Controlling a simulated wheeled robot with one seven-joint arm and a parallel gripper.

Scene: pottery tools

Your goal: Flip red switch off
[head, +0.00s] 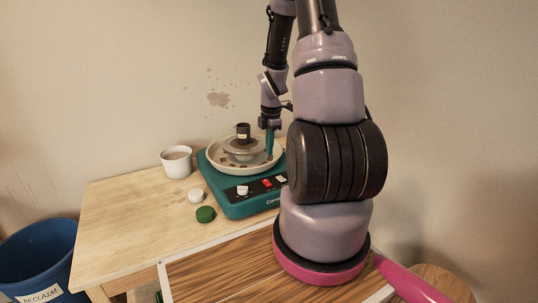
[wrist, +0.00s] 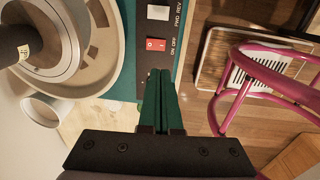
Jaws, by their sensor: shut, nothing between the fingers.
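The red switch (head: 267,183) is on the front panel of the teal pottery wheel (head: 232,207), beside a white switch (head: 281,179). In the wrist view the red switch (wrist: 157,44) lies just beyond my fingertips, with "ON OFF" printed beside it. Which way it is tipped is hard to tell. My gripper (head: 269,156) has teal fingers pointing down over the right side of the wheel's basin. The fingers (wrist: 160,74) are closed together and empty. I cannot tell whether they touch anything.
The wheel's pale basin (head: 211,165) holds the wheel head and a dark cylinder (head: 243,131).

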